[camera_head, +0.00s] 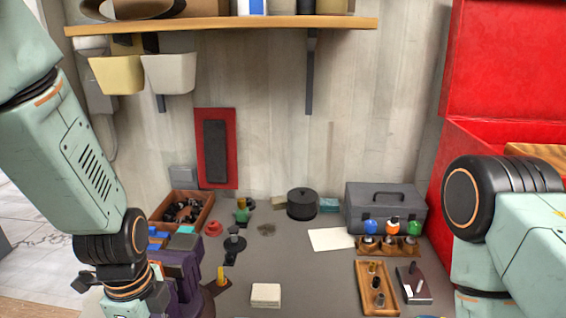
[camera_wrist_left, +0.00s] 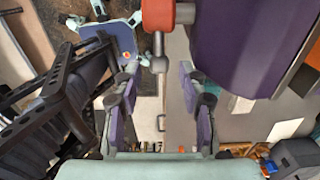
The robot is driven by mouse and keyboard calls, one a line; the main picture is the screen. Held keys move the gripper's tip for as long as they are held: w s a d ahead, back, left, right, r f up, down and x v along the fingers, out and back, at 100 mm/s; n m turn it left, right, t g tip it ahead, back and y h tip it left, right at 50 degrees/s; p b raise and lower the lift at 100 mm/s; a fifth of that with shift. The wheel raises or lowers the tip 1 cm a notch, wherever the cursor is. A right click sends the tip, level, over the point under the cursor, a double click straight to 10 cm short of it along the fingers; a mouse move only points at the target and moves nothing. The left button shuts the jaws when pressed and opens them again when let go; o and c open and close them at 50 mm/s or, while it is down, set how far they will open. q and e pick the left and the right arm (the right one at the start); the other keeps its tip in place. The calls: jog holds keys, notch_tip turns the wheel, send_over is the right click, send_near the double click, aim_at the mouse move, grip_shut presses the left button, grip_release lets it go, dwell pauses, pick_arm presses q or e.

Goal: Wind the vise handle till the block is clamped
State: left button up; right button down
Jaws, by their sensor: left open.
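The purple vise (camera_head: 185,268) stands at the lower left of the bench in the head view, partly hidden by my left arm. A teal block (camera_head: 183,241) shows at its top, beside blue pieces; I cannot tell whether the jaws touch it. In the left wrist view the vise body (camera_wrist_left: 250,45) fills the upper right, with an orange-red screw end (camera_wrist_left: 167,14) and a grey handle bar (camera_wrist_left: 158,48) with a ball end. My left gripper (camera_wrist_left: 160,78) is open, its fingers on either side of the line of the handle's ball end; contact is not visible. My right gripper is out of view.
A wooden bin (camera_head: 205,216) of dark parts is behind the vise. A pale block (camera_head: 266,295), a wooden tray (camera_head: 365,292), a grey toolbox (camera_head: 385,207) and a black round pot (camera_head: 302,204) stand on the bench.

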pick_arm(q)
jog(key=shift+s+a+r+p, duration=0.15)
jog(key=shift+r+p, duration=0.3)
jog(key=shift+r, duration=0.35)
jog(key=shift+r+p, duration=0.3)
jog(key=shift+d+f, duration=0.15)
jog(key=shift+d, duration=0.15)
jog(key=shift+o, duration=0.8)
jog(key=shift+w, duration=0.2)
jog(key=shift+o, duration=1.3)
jog(key=shift+s+a, duration=0.1)
jog(key=shift+a, duration=0.15)
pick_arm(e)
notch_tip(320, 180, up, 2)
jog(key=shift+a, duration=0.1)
pick_arm(q)
jog(key=shift+s, duration=0.2)
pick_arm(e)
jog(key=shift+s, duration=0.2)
